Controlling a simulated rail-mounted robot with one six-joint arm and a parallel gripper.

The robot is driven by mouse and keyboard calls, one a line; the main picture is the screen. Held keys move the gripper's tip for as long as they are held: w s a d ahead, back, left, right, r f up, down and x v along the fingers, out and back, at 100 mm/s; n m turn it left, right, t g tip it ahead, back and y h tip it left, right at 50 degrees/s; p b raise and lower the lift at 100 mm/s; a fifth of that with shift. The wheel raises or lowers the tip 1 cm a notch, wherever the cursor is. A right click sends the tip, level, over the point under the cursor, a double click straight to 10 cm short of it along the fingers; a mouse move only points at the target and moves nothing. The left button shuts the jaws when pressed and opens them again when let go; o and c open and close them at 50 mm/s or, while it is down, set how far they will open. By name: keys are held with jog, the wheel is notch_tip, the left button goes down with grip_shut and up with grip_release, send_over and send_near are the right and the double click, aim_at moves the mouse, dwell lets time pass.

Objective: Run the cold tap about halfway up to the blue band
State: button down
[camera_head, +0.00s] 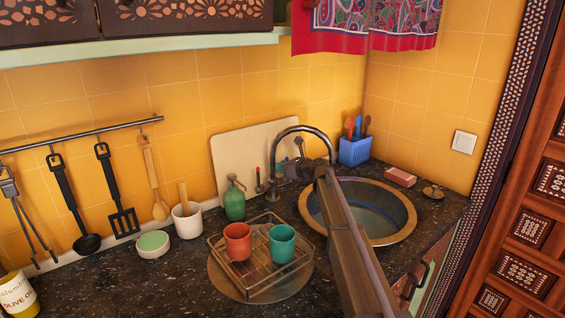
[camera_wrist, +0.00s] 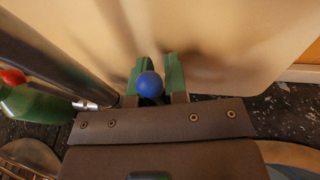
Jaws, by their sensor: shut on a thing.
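The cold tap's round blue knob (camera_wrist: 149,84) sits between the two green fingers of my gripper (camera_wrist: 157,88) in the wrist view. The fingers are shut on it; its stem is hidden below. The red knob (camera_wrist: 12,77) of the other tap is at the left edge, apart from my gripper. The curved metal spout (camera_head: 294,129) arches above the round sink (camera_head: 408,229) in the head view. My arm hides the spout's lower end and part of the basin. I cannot tell whether water runs, and I cannot clearly make out a blue band.
A pale board (camera_head: 232,151) leans on the wall behind the taps. A green bottle (camera_head: 235,205) and a wire rack (camera_head: 285,270) with a red cup (camera_head: 238,241) and a teal cup (camera_head: 282,243) stand left of the sink. A blue caddy (camera_head: 354,151) stands behind it.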

jog(key=c, duration=1.1)
grip_release()
jog(key=shift+c, duration=0.2)
jog(key=p+v, duration=0.1)
jog(key=v, duration=0.6)
jog(key=shift+d+p, duration=0.2)
jog(key=shift+p, duration=0.15)
jog(key=shift+s, duration=0.1)
